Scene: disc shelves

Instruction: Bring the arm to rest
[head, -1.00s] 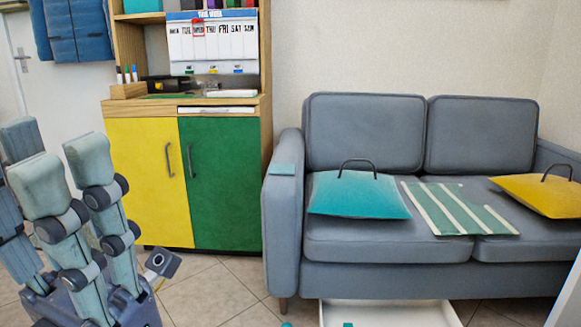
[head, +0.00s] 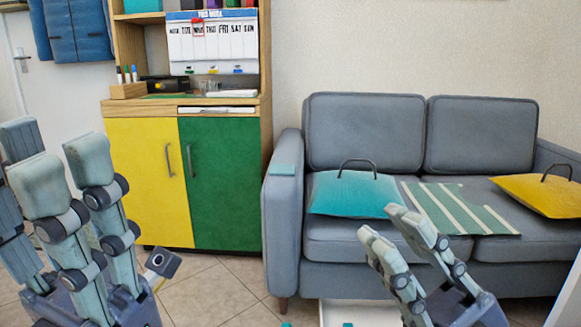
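My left gripper (head: 62,160) stands at the lower left with its fingers pointing up, spread apart and holding nothing. It is in front of the yellow cabinet door (head: 143,180) in the picture. My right gripper (head: 390,230) reaches up from the lower right edge, its fingers tilted up and to the left. Its fingers are apart and nothing shows between them. It covers part of the grey sofa (head: 345,135) seat in the picture. I cannot tell how far it is from the sofa.
A teal cushion (head: 350,193), a striped green cloth (head: 465,208) and a yellow cushion (head: 545,192) lie on the sofa. A white tray (head: 335,310) is on the floor below. A green door (head: 220,185) is beside the yellow one. Tiled floor (head: 225,285) shows clear between cabinet and sofa.

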